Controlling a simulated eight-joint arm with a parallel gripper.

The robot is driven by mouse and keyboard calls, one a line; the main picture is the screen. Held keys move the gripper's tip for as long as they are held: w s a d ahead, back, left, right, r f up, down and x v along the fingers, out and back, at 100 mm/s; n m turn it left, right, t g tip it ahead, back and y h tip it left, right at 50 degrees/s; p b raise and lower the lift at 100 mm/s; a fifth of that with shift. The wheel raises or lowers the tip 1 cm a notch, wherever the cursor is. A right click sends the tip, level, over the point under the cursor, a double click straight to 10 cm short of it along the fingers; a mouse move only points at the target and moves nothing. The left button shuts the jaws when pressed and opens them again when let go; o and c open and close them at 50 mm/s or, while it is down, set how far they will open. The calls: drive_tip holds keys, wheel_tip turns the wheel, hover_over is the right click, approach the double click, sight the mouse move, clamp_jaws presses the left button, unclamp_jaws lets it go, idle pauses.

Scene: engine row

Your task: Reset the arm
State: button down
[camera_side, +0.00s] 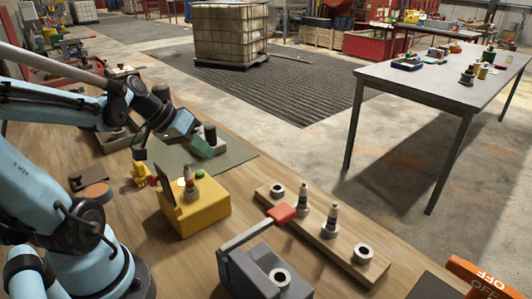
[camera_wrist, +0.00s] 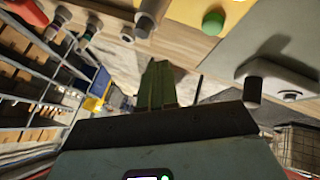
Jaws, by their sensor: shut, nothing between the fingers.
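My blue arm comes in from the left in the side view. My gripper (camera_side: 203,147) is held above the green-grey mat (camera_side: 232,157), behind the yellow block. Its green fingers are together and empty; they also show pointing up the middle of the wrist view (camera_wrist: 157,82). The fingers look clear of the objects on the bench, though the gap to the dark upright cylinder (camera_side: 210,133) beside them is hard to judge.
A yellow block (camera_side: 208,212) holds an upright plug-like part. A wooden board (camera_side: 318,243) carries metal rings and upright parts. A grey fixture (camera_side: 262,276) with a red-handled lever (camera_side: 281,213) stands in front. A separate metal table (camera_side: 430,82) is at right.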

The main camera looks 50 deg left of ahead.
drive_tip(key=d+m+y, duration=0.2)
drive_tip(key=d+m, duration=0.2)
drive_tip(key=d, duration=0.8)
drive_tip(key=shift+w+r, duration=0.35)
